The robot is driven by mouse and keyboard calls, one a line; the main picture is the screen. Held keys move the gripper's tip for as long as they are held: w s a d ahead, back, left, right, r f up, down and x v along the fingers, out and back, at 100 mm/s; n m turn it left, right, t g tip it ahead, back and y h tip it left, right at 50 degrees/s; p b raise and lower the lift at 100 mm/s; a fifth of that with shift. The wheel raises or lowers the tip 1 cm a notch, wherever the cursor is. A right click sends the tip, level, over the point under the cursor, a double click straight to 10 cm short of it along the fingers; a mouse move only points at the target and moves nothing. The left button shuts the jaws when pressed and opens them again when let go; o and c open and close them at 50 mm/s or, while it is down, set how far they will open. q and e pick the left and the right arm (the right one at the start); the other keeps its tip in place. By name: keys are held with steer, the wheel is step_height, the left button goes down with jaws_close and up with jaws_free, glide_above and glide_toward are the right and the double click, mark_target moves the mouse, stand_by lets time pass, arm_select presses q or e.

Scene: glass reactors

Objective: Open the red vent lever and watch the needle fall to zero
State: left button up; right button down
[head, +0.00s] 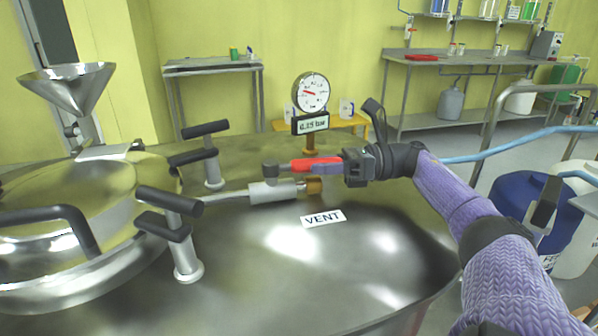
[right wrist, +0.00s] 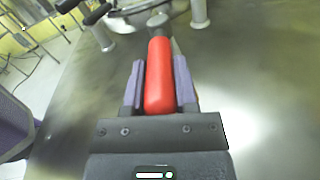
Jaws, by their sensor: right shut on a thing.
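The red vent lever (head: 310,164) sits on a valve (head: 275,191) on top of the metal vessel, lying in line with the valve's pipe. My right gripper (head: 340,160) is shut on the lever's free end. In the right wrist view the red lever (right wrist: 160,75) lies between the two gripper fingers (right wrist: 160,88). The round gauge (head: 311,92) stands behind the valve, its red needle pointing to the left. The small display (head: 310,123) below it appears to read 0.15 bar, though the digits are small. My left gripper is not in view.
A VENT label (head: 323,218) lies on the vessel top (head: 290,270) in front of the valve. Black-handled clamps (head: 184,245) and a round lid (head: 60,235) are at the left. A steel funnel (head: 70,88) rises behind the lid. A blue drum (head: 528,205) stands at the right.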

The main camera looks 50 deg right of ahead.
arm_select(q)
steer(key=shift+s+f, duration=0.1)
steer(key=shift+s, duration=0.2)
arm_select(e)
steer(key=c, duration=0.8)
jaws_free()
steer(key=shift+c, duration=0.2)
steer(key=o, duration=0.4)
steer(key=shift+w, duration=0.1)
steer(key=shift+o, duration=0.2)
steer(key=b+v, duration=0.1)
steer(key=v, duration=0.4)
steer(key=shift+d+f, duration=0.15)
steer(key=shift+f, duration=0.05)
steer(key=s+d+b, duration=0.1)
steer(key=b, duration=0.1)
steer(key=shift+f+b, duration=0.15)
steer(key=shift+b, duration=0.25)
steer(key=shift+s+d, duration=0.25)
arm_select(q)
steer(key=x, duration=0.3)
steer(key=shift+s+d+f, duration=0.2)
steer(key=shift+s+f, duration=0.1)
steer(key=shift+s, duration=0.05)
arm_select(e)
steer(key=shift+s+r, duration=0.15)
steer(key=shift+r, duration=0.2)
